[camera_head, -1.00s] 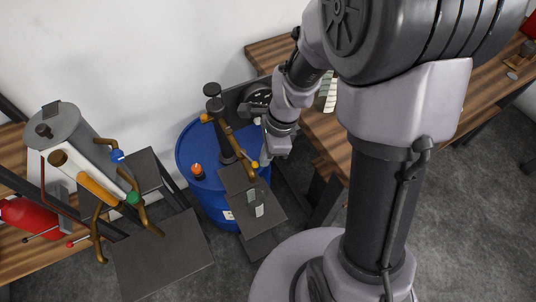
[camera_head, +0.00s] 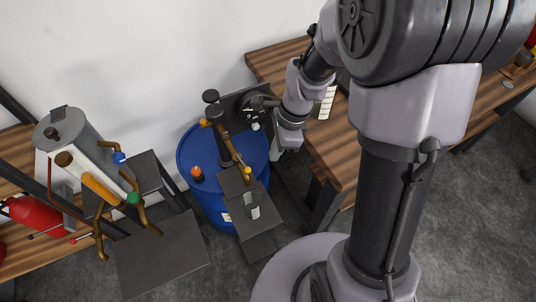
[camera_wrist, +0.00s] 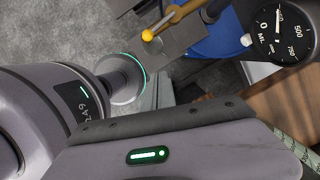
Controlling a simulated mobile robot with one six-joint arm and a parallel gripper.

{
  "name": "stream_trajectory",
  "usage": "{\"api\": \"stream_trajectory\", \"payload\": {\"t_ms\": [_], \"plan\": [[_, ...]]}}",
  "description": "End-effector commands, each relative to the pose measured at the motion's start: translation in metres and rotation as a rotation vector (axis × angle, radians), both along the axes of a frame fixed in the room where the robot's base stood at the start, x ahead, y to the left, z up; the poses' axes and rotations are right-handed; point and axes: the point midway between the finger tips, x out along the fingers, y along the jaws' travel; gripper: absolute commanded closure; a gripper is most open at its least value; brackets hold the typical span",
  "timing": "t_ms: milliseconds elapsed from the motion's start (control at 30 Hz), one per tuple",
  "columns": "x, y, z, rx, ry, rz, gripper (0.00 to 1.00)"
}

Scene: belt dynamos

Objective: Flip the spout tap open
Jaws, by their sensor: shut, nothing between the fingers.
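The blue drum (camera_head: 190,158) carries a dark pump (camera_head: 222,145) with a brass spout pipe (camera_head: 235,150) slanting down to the right. A small yellow tip (camera_head: 247,171) sits at the spout's low end. The yellow tip (camera_wrist: 147,35) and brass pipe (camera_wrist: 178,15) also show at the top of the wrist view. I cannot tell the tap's lever position. My gripper (camera_head: 276,156) is shut and empty, just right of the spout end and apart from it in the picture. Its fingertips are small and hard to make out; the wrist view does not clearly show them.
A dial gauge (camera_wrist: 282,32) marked in ML is beside the drum; a white ball (camera_head: 255,127) is near it. A dark stand (camera_head: 255,217) with a small glass vessel (camera_head: 251,206) is below the spout. A wooden bench (camera_head: 335,150) is right; a grey tank (camera_head: 75,135) with brass pipes is left.

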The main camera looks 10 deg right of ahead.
Motion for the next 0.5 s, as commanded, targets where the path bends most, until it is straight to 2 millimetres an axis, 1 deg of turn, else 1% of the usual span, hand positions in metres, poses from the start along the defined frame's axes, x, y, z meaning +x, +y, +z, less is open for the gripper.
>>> {"api": "stream_trajectory", "payload": {"t_ms": [33, 100, 200, 333, 500], "plan": [[0.0, -0.003, 0.018, 0.0, -0.003, 0.0, 1.0], [-0.001, -0.007, 0.034, 0.0, -0.003, -0.001, 1.0], [-0.002, -0.011, 0.052, 0.0, -0.002, 0.0, 1.0], [-0.004, -0.015, 0.066, 0.0, 0.0, 0.0, 1.0], [-0.004, -0.016, 0.072, 0.0, 0.001, 0.0, 1.0]]}}
